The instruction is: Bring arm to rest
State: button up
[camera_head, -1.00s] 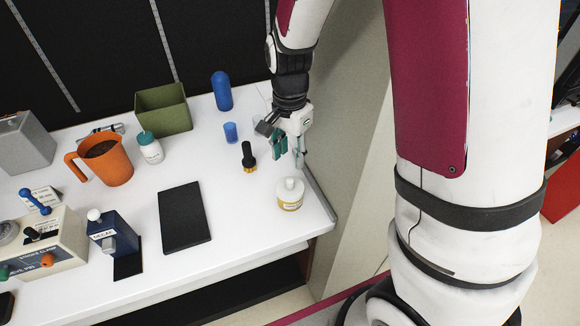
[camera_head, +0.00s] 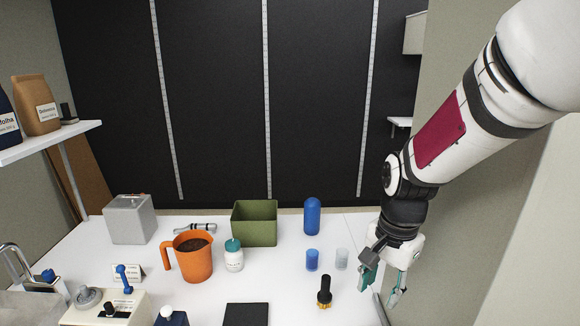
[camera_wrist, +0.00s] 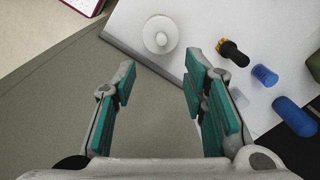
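My gripper (camera_head: 382,283) hangs at the right edge of the white counter in the head view, fingers pointing down. In the wrist view my gripper (camera_wrist: 158,100) has its two teal-padded fingers spread wide, with nothing between them. Beyond the fingertips lies the counter's edge, with a round white-lidded jar (camera_wrist: 160,35) on the counter. A black brush with a brass collar (camera_head: 324,292) stands on the counter to the left of my gripper. It also shows in the wrist view (camera_wrist: 233,52).
A blue cup (camera_head: 312,260), a clear cup (camera_head: 341,259) and a blue bottle (camera_head: 312,217) stand left of my arm. A green bin (camera_head: 254,224), a teal-capped jar (camera_head: 233,256) and an orange jug (camera_head: 192,258) stand farther left. A grey wall is close on the right.

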jog(key=s+r+n+t, duration=0.4)
jog(key=s+r+n, duration=0.6)
jog(key=s, duration=0.7)
jog(key=shift+d+r+n, duration=0.3)
jog(key=shift+r, duration=1.35)
